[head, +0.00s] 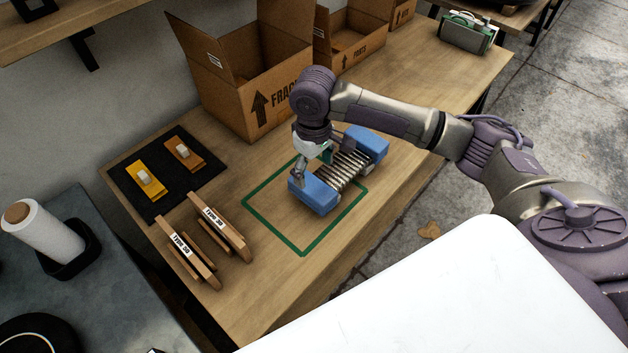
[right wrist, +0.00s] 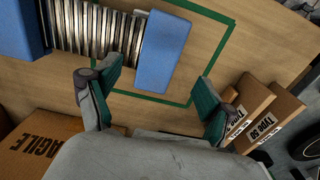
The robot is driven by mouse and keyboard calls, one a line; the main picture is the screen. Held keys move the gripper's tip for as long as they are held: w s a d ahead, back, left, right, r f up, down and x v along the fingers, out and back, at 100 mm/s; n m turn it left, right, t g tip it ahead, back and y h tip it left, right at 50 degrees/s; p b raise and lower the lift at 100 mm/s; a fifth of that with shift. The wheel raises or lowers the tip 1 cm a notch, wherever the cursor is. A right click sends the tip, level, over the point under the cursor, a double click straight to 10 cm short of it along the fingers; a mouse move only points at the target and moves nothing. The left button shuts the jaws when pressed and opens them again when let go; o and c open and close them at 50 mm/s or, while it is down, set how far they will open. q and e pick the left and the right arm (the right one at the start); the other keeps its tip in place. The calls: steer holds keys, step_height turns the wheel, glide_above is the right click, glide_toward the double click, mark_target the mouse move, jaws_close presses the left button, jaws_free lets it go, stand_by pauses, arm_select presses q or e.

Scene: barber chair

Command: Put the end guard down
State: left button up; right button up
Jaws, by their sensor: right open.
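Two blue end guards stand at the ends of a row of upright metal plates (head: 347,168) on the wooden table. The near guard (head: 315,194) lies within the green outline, and the far guard (head: 368,143) sits at the other end. My right gripper (head: 309,165) is open, low beside the near guard. In the right wrist view, the gripper (right wrist: 158,88) has its fingers apart on either side of the near guard (right wrist: 165,50), with gaps visible; whether they are level with it I cannot tell. The far guard (right wrist: 26,30) shows at left. My left gripper is out of view.
A green outline (head: 302,255) marks the table. Wooden racks labelled "Type 50" (head: 205,235) and a black mat (head: 137,190) with yellow and orange pieces lie to the left. Cardboard boxes (head: 250,90) stand behind. The table front right of the outline is clear.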

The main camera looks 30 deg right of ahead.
mark_target(314, 187)
steer(key=shift+r, duration=2.4)
steer(key=s+a+f+n+t+y, duration=0.1)
steer(key=s+a+f+t+y, duration=0.2)
steer(key=s+a+f, duration=0.8)
steer(key=s+d+f+m+h, duration=0.2)
steer(key=s+d+m+h, duration=0.1)
steer(key=s+d, duration=0.65)
step_height(314, 187, down, 24)
steer(key=s+a, duration=0.2)
steer(key=s, duration=0.1)
steer(key=s+d+f+g, duration=0.1)
steer(key=s+f, duration=0.7)
steer(key=s+d+f+g, duration=0.1)
steer(key=s+d+f, duration=0.1)
steer(key=s+f, duration=0.6)
steer(key=shift+s+d+f+n, duration=0.25)
steer(key=shift+f+n, duration=0.05)
steer(key=shift+f, duration=0.2)
